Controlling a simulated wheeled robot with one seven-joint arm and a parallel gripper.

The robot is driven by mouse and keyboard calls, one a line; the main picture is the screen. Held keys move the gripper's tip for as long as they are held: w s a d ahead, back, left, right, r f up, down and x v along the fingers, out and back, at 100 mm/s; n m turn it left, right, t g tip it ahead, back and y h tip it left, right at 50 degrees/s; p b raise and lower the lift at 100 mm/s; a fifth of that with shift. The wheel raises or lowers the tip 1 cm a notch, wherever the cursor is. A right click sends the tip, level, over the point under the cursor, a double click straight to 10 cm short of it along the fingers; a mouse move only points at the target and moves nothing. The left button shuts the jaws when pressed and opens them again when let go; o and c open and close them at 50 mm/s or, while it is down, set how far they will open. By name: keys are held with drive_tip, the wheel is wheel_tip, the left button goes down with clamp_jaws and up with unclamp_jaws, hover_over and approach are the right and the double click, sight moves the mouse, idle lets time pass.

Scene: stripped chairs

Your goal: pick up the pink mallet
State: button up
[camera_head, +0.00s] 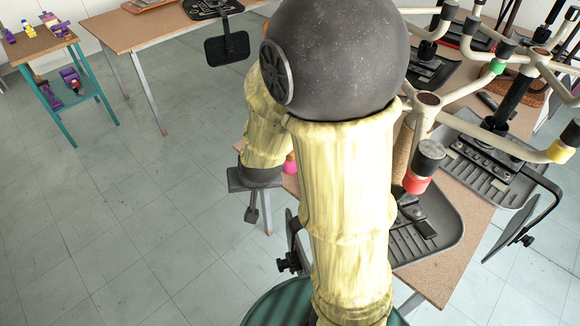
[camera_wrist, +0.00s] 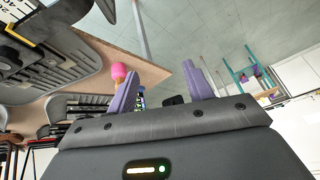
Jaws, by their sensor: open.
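The pink mallet (camera_wrist: 118,72) shows in the wrist view as a rounded pink end near the edge of a brown tabletop. It is just beside my gripper's left finger, which hides part of it, so its full shape is unclear. My gripper (camera_wrist: 160,70) has two purple fingers standing apart, with nothing held between them. The pink end is outside the gap, left of the left finger; I cannot tell whether they touch. In the head view a small piece of the pink mallet (camera_head: 290,163) shows between my arm links, at the table's left edge; my arm hides the rest.
The brown table (camera_head: 455,267) on the right carries dark ribbed chair parts (camera_head: 425,240) and pale metal chair frames (camera_head: 455,117) with coloured bands. Another brown table (camera_head: 130,32) is at the back left, near a small teal-legged table (camera_head: 35,45) with toys. The tiled floor at left is clear.

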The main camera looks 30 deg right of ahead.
drive_tip(key=w+d+f+m+t+h+b, duration=0.3)
drive_tip(key=f+h+b, duration=0.3)
drive_tip(key=w+d+f+m+t+h+b, duration=0.3)
drive_tip(key=f+h+b, duration=0.2)
drive_tip(key=h+b, duration=0.2)
drive_tip(key=shift+w+d+f+m, duration=0.15)
drive_tip(key=shift+w+f+m, duration=0.2)
drive_tip(key=shift+w+m, duration=0.05)
drive_tip(key=x, duration=1.2)
drive_tip(key=shift+w+r, duration=0.15)
drive_tip(key=shift+r, duration=0.1)
